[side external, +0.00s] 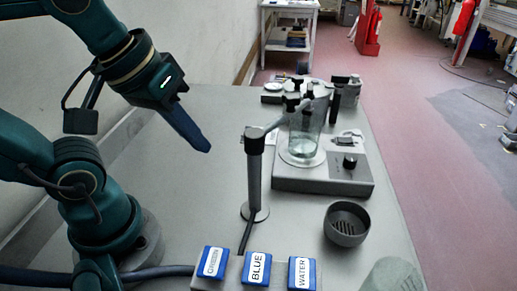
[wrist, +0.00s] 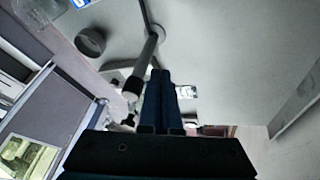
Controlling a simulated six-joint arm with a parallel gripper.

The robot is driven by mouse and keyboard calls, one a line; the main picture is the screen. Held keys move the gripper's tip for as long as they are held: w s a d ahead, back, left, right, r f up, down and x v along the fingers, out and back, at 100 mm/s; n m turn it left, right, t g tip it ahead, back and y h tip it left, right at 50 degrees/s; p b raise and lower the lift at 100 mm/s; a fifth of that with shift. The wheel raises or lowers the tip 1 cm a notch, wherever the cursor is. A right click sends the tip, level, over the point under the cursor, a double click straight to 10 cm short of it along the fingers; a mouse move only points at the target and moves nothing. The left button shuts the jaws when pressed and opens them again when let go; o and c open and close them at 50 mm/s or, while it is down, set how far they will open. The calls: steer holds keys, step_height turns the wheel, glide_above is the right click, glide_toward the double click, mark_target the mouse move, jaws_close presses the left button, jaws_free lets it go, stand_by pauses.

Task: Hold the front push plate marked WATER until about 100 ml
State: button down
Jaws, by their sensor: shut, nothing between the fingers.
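The push plate marked WATER (side external: 302,273) is blue with a white label, at the right end of a row of three in the side view. The plates marked BLUE (side external: 256,267) and GREEN (side external: 213,262) are to its left. My gripper (side external: 207,148) is shut and empty, its fingers raised above the table, up and left of the plates and apart from them. Its closed fingers show in the wrist view (wrist: 158,75). A clear beaker (side external: 306,135) stands on a grey device (side external: 325,180) under the dispensing nozzles; its liquid level is too small to read.
A dispenser post (side external: 255,175) stands between my gripper and the beaker. A dark round cup (side external: 346,225) sits behind the WATER plate. A translucent vessel (side external: 392,277) is at the table's front right. The table left of the post is clear.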

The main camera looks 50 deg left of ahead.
steer(key=w+d+r+n+g, duration=0.1)
steer(key=w+d+r+n, duration=0.2)
steer(key=d+r+n, duration=0.15)
steer(key=g, duration=0.4)
glide_above(301, 272)
step_height(301, 272, down, 2)
steer(key=shift+f, duration=0.1)
step_height(301, 272, down, 14)
stand_by(0.6)
